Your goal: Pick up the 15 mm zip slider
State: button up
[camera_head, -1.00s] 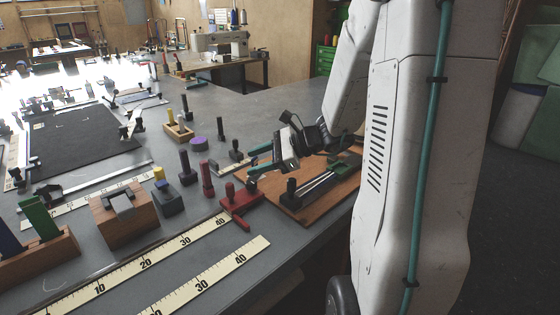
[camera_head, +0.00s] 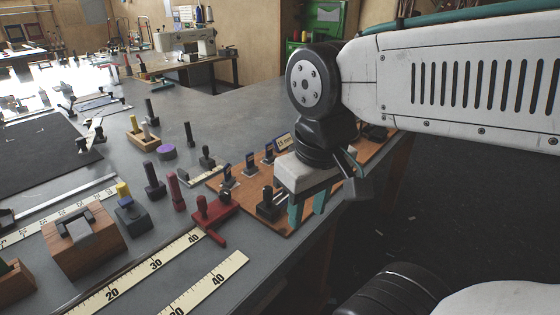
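A wooden board (camera_head: 217,183) lies at the table's right edge. Several small dark sliders stand on it in a row, including one at the near end (camera_head: 228,176), a middle one (camera_head: 250,166) and a farther one (camera_head: 269,154). A small sign (camera_head: 283,142) behind them seems to read 15 mm. I cannot tell for sure which slider is the 15 mm one. My gripper (camera_head: 308,212) points down over the board's right part, with its two teal fingers apart. I see nothing between them. My gripper and wrist hide part of the board.
A dark upright piece (camera_head: 268,207) stands on the board left of my gripper. A red clamp-like tool (camera_head: 214,212) and a maroon peg (camera_head: 177,190) stand to the left. Yellow rulers (camera_head: 205,285) lie in front.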

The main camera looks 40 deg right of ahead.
aim_at(250, 169)
jog(key=z, duration=1.65)
jog(key=k, duration=0.9)
jog(key=u, duration=1.5)
jog(key=i, duration=0.5)
jog(key=z, duration=0.05)
